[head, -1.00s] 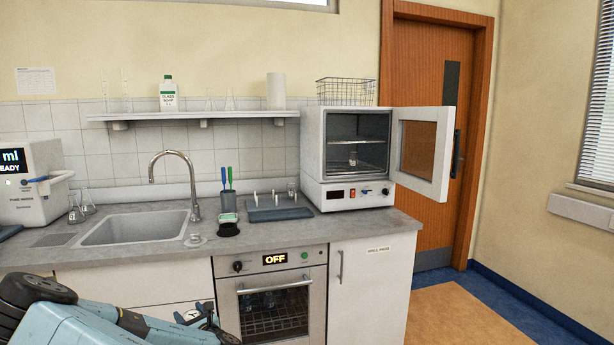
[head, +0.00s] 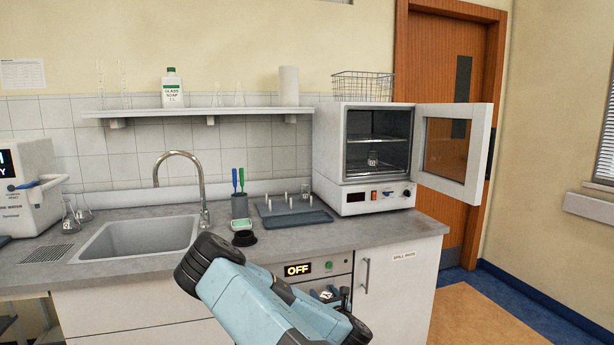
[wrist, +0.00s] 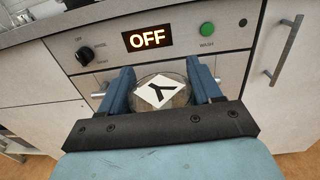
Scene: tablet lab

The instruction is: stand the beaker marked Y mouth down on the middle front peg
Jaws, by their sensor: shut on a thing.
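The beaker marked Y (wrist: 174,88) is a clear vessel with a white label bearing a black Y. In the wrist view it sits between the two blue fingers of my gripper (wrist: 160,76), which is shut on it. In the head view my gripper (head: 336,294) is low in front of the cabinet fronts, below the counter edge, and my arm hides most of the beaker. The peg rack (head: 300,219) is a blue-grey tray on the counter with several pale upright pegs. A clear beaker (head: 305,190) shows at its back right. My gripper is apart from the rack.
The sink (head: 140,238) and tap (head: 202,185) are left of the rack. A brush cup (head: 240,206), green sponge (head: 242,225) and black ring (head: 244,239) stand beside it. The oven's open door (head: 452,150) juts out right; a beaker (head: 372,158) is inside. A shelf (head: 200,112) hangs above.

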